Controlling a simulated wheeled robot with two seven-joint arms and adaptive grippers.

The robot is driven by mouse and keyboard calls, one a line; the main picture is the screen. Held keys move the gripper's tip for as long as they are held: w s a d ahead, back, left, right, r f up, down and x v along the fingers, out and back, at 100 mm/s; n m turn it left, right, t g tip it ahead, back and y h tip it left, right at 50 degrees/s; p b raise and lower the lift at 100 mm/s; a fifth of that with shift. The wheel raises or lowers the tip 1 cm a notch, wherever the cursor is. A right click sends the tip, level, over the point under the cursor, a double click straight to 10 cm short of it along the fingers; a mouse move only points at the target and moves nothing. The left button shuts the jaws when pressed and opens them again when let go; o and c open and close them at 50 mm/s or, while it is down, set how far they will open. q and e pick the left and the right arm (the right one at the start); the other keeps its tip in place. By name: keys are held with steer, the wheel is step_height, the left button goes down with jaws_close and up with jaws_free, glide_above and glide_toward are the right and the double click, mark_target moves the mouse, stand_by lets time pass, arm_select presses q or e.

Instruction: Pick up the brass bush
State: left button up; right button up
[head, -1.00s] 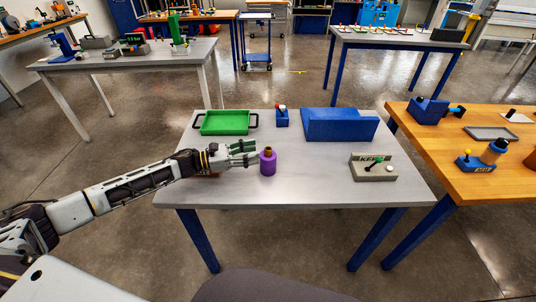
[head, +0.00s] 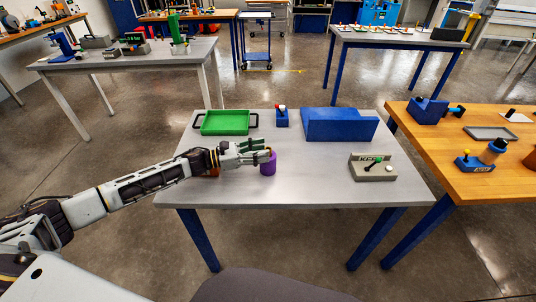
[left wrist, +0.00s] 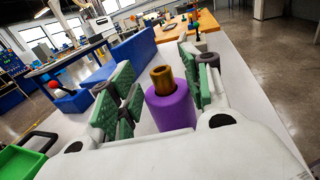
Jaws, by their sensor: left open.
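The brass bush (left wrist: 162,77) is a brown-gold tube standing upright in the top of a purple round holder (head: 268,168). In the left wrist view the holder (left wrist: 171,112) shows below the bush, between the green finger pads. In the head view my fingers partly hide the bush. My left gripper (head: 260,153) is open, coming in from the left at the height of the holder's top. In the left wrist view my left gripper (left wrist: 158,85) has a pad on either side of the bush, with a visible gap on the left.
On the grey table (head: 320,190) are a green tray (head: 225,122), a small blue block (head: 282,118), a large blue block (head: 340,126) and a grey fixture (head: 373,168). The table's front is clear.

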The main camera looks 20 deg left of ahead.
arm_select(q)
steer(key=shift+x, duration=1.1)
steer(key=shift+w+d, duration=0.15)
steer(key=shift+d, duration=0.05)
steer(key=shift+w+d, duration=0.1)
arm_select(e)
steer(key=shift+s+a+r, duration=0.15)
steer(key=shift+a+r, duration=0.05)
steer(key=shift+a, duration=0.55)
arm_select(q)
jaws_close()
arm_select(e)
steer(key=shift+d, duration=0.2)
arm_select(q)
steer(key=shift+r, duration=5)
arm_select(e)
steer(key=shift+d+f, duration=0.1)
steer(key=shift+d, duration=0.05)
